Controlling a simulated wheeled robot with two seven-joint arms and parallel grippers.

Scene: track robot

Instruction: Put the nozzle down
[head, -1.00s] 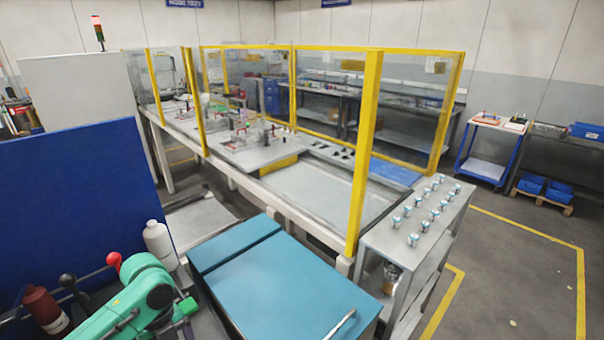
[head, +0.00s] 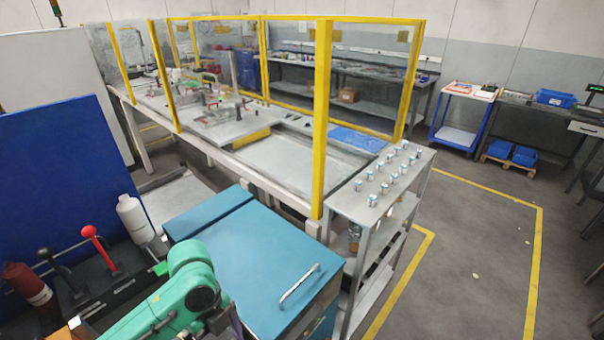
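I cannot make out a nozzle anywhere in the head view. A green arm of mine comes in at the bottom left, its elbow bent beside the blue-topped cabinet (head: 240,250). Its lower part runs out of the bottom of the picture, and no gripper fingers show. My other arm is not in view. Whether either gripper holds anything is hidden.
The cabinet top is bare, with a metal handle (head: 299,285). Left of it are a white bottle (head: 133,218), a red-knobbed lever (head: 100,248) and a red bottle (head: 28,287). A metal shelf (head: 345,205) carries several small cans.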

